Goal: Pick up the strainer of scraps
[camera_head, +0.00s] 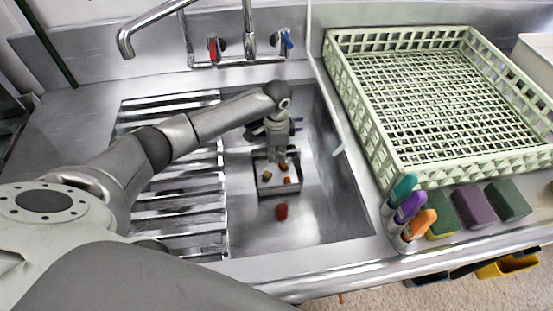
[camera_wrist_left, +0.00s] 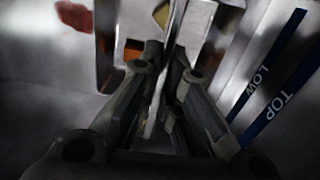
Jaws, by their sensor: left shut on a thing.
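The strainer (camera_head: 265,188) is a small metal box in the sink basin, with several orange and tan scraps in it. My left gripper (camera_head: 277,157) reaches down at its far side. In the left wrist view my left gripper (camera_wrist_left: 165,105) is shut on a thin upright metal wall of the strainer (camera_wrist_left: 158,90). Orange and yellow scraps (camera_wrist_left: 133,50) show just beyond the fingers. Whether the strainer touches the basin floor is hard to tell. My right gripper is in neither view.
A red scrap (camera_head: 281,211) lies on the basin floor nearer than the strainer. A slatted rack (camera_head: 180,215) covers the basin's left part. A faucet (camera_head: 248,30) is behind.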

